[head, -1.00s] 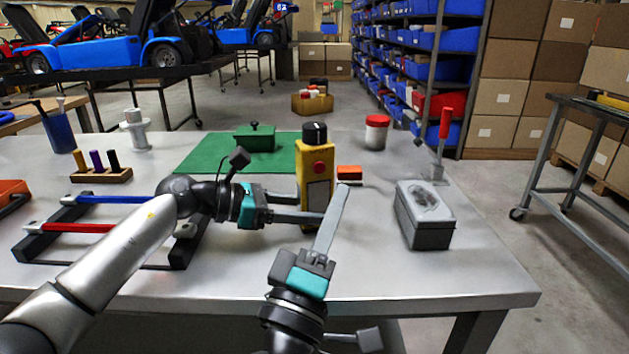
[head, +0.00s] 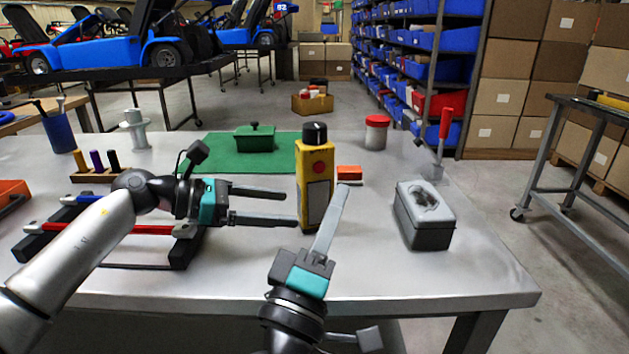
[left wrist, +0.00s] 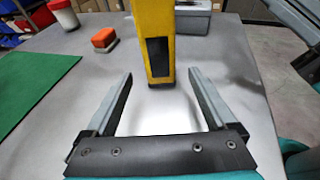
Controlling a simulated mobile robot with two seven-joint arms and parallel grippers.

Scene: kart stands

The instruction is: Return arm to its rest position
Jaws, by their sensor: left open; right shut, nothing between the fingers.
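My left gripper (head: 292,207) is open and empty, pointing right above the table, with its fingertips a little left of a yellow control box (head: 315,190). The box stands upright and has a black knob on top and a red button on its front. In the left wrist view the yellow box (left wrist: 154,35) stands just beyond the two spread fingers (left wrist: 160,88), apart from them. My right gripper (head: 342,188) is shut and empty, pointing up and away, in front of the box's lower right side in the head view.
An orange block (head: 349,173), a red-lidded jar (head: 377,133) and a green container (head: 254,138) on a green mat (head: 200,155) lie behind. A rack with coloured bars (head: 180,255) is under my left arm. The front right table is clear.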

